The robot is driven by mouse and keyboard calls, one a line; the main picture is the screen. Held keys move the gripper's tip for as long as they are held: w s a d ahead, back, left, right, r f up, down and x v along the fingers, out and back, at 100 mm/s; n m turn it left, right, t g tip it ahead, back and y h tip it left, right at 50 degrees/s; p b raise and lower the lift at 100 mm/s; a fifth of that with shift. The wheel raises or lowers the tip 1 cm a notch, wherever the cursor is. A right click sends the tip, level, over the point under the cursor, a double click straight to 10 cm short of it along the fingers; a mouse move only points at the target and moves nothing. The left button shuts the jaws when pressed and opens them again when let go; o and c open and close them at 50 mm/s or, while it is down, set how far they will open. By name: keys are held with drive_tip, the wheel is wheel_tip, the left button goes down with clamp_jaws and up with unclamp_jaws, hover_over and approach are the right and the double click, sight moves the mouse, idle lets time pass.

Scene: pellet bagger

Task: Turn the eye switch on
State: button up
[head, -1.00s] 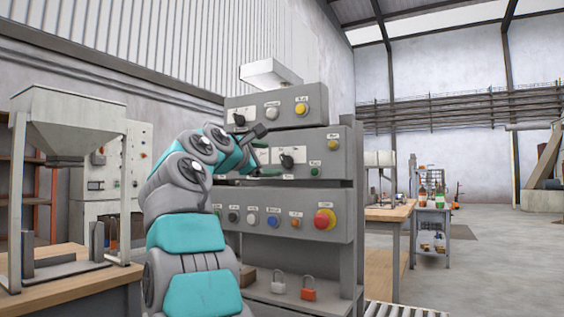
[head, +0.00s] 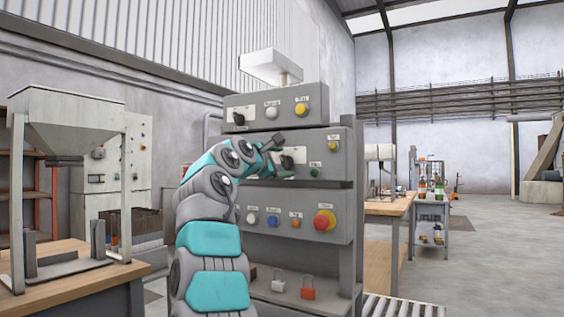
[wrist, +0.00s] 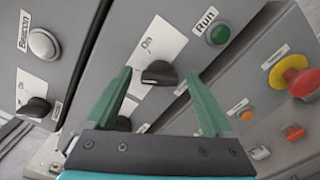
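My gripper (wrist: 157,76) is open and empty, its two green fingers pointing at the panel. A black rotary switch (wrist: 160,73) with a white plate marked "On" shows between the fingertips in the wrist view. I cannot tell whether the fingers touch it. In the head view this switch (head: 287,162) is on the middle box, with my gripper (head: 277,157) in front of it. Another dark knob (wrist: 122,123) is partly hidden by the left finger. A further black switch (wrist: 36,107) is on the neighbouring box. No label reading "eye" is legible.
A green Run button (wrist: 219,35) is close to the right finger. A red emergency button (head: 324,219) is on the lower box. A white Beacon button (wrist: 42,44) is on the upper box. A hopper stand (head: 70,118) is at left.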

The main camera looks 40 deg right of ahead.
drive_tip(key=c, duration=1.3)
drive_tip(key=shift+o, duration=0.2)
drive_tip(key=shift+m, duration=0.5)
drive_tip(key=shift+d+f+m+b, duration=0.1)
drive_tip(key=shift+m+b, duration=0.1)
drive_tip(key=shift+m, duration=0.3)
drive_tip(key=shift+f+m+b, duration=0.1)
drive_tip(key=shift+m+b, duration=0.05)
drive_tip(key=shift+m, duration=0.35)
drive_tip(key=m, duration=0.2)
drive_tip(key=shift+m, duration=0.3)
drive_tip(key=m, duration=0.2)
drive_tip(key=shift+f+m, duration=0.1)
drive_tip(key=shift+m, duration=2.1)
